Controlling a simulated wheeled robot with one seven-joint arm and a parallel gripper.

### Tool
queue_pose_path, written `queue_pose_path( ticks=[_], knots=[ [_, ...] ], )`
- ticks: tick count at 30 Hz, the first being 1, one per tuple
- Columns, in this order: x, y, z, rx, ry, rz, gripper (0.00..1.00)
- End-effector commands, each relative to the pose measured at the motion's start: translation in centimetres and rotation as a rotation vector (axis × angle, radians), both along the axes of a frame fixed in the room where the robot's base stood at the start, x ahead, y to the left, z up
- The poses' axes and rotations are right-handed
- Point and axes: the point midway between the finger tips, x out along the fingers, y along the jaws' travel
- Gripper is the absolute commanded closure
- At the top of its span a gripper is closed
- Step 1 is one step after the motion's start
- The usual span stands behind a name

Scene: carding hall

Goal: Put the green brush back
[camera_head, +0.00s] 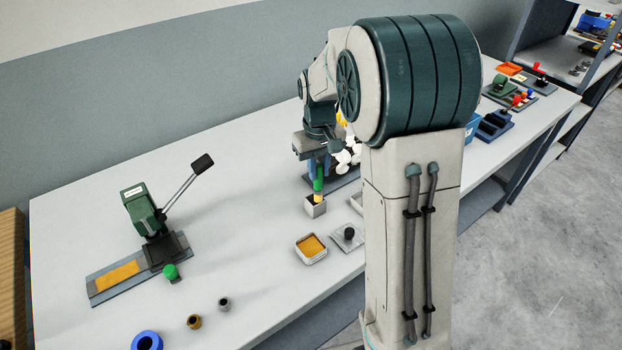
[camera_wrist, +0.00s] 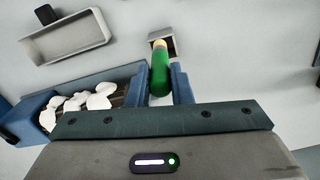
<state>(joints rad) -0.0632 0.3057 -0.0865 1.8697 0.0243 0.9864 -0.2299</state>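The green brush (camera_head: 319,180) is upright in my gripper (camera_head: 318,168), with its yellow lower part just above or in the mouth of a small square grey holder (camera_head: 315,210). In the wrist view the brush (camera_wrist: 160,76) lies between the two blue fingers of my gripper (camera_wrist: 160,88), which appear closed against its sides. Its pale yellow end points at the small holder (camera_wrist: 180,46). I cannot tell how far the end is inside, if at all.
A tray with an orange filling (camera_head: 311,248) and a plate with a black knob (camera_head: 349,236) lie close to the holder. White fluffy balls (camera_wrist: 88,101) sit beside my gripper. A green lever press (camera_head: 140,208) stands at left. The table between is clear.

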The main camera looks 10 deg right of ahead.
Motion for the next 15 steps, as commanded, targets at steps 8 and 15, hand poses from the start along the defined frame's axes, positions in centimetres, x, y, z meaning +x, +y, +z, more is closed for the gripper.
queue_pose_path(
  ticks=[8,15],
  knots=[
    [0.1,0.9,-1.4,0.002,0.007,0.007,1.0],
    [-0.1,1.0,-4.8,0.003,0.015,0.008,1.0]
  ],
)
